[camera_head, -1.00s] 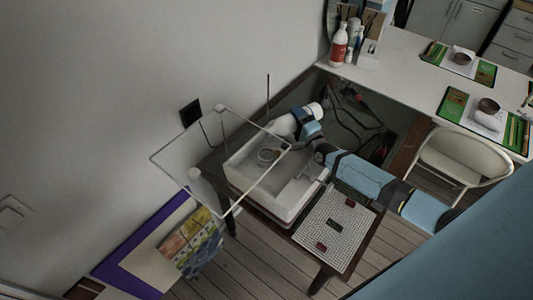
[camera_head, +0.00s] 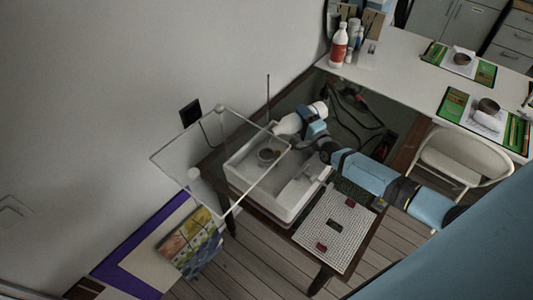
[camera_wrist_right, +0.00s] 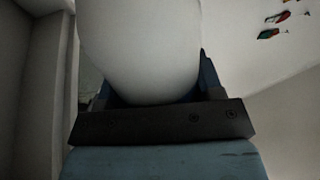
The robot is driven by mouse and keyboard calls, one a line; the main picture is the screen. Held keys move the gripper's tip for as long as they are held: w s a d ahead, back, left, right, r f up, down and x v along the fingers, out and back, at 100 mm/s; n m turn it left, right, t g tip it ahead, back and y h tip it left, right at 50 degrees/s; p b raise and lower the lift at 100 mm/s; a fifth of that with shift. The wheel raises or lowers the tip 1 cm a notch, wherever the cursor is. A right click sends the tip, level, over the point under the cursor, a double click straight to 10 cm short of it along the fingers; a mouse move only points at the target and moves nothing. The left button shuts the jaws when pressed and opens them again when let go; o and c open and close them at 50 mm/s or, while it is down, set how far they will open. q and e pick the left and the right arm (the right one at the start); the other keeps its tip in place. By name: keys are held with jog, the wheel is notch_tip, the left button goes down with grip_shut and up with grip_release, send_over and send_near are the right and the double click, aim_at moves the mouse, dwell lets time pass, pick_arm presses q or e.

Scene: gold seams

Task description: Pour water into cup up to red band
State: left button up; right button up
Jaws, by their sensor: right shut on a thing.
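A small grey round cup (camera_head: 268,155) stands in a white basin (camera_head: 232,176), seen through a clear framed panel. Its red band and any water in it cannot be made out. My right gripper (camera_head: 307,120) is shut on a smooth white vessel (camera_head: 287,125), up and right of the cup in the head view and apart from it. The vessel appears tilted toward the left. In the right wrist view the white vessel (camera_wrist_right: 140,45) fills the space between the jaws; its mouth is hidden. My left gripper is out of view.
The clear panel (camera_head: 171,143) stands out in front of the basin's left side. A white grid mat (camera_head: 335,218) with small dark red pieces lies beside the basin. Dark cables (camera_head: 365,118) lie behind my right arm. A red-and-white bottle (camera_head: 338,48) stands on the white counter.

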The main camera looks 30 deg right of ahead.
jog(key=shift+w+d, duration=0.15)
jog(key=shift+d, duration=0.4)
dwell(0.6)
jog(key=shift+r+m+p, duration=0.35)
jog(key=shift+r+m, duration=0.1)
jog(key=shift+m, duration=0.05)
jog(key=f+m+h+b, duration=0.1)
jog(key=m, duration=0.1)
jog(key=shift+m, duration=0.3)
jog(key=shift+f+m, duration=0.1)
jog(key=shift+m, duration=0.4)
jog(key=shift+a+r+m, duration=0.5)
jog(key=shift+m, duration=0.5)
jog(key=shift+f, duration=0.15)
